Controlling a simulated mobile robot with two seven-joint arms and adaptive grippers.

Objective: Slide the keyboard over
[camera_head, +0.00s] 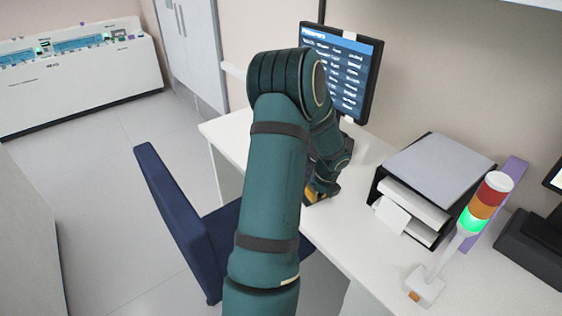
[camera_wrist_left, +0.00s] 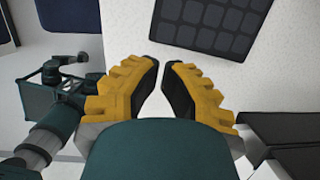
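The dark keyboard (camera_wrist_left: 212,25) lies on the white desk at the top of the left wrist view, its far part cut off by the frame edge. In the head view my left arm covers most of the spot in front of the monitor, and I cannot make out the keyboard clearly there. My left gripper (camera_wrist_left: 164,66) has yellow fingers with black pads. Their tips are almost together, with nothing between them, just short of the keyboard's near edge; I see no clear contact. In the head view the left gripper (camera_head: 320,192) is low over the desk, partly hidden. My right gripper is not in view.
A monitor (camera_head: 345,72) stands at the back of the white desk (camera_head: 350,235). A paper tray unit (camera_head: 435,165) and a signal light (camera_head: 485,200) stand to the right. A blue chair (camera_head: 175,215) is at the desk's left front. Desk surface between gripper and trays is clear.

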